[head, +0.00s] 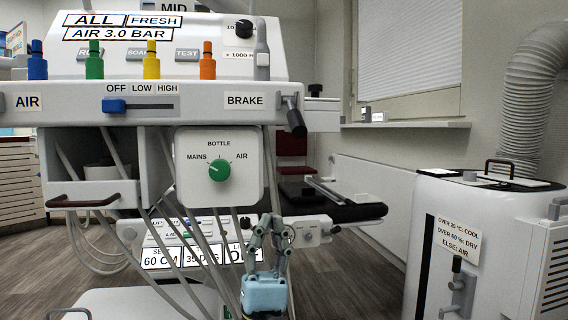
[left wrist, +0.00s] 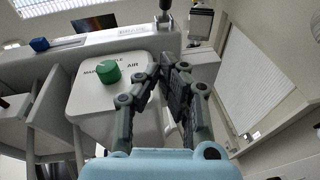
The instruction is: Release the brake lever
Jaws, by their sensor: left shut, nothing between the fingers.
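The brake lever (head: 293,116) is a dark handle on a grey mount at the right end of the white panel, beside the BRAKE label (head: 245,100). It slants downward in the head view. In the left wrist view the lever (left wrist: 164,14) shows at the top, beyond the fingers. My left gripper (head: 265,222) has a light blue body and grey fingers pointing up. It is shut and empty, below the lever and apart from it. Its fingers (left wrist: 166,62) also show in the left wrist view. My right gripper is not in view.
A white box with a green knob (head: 219,170) hangs left of the lever, just above and left of my left gripper. Several grey hoses (head: 165,225) hang below the panel. A dark padded rest (head: 350,212) lies behind. A white cabinet (head: 470,225) stands at the right.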

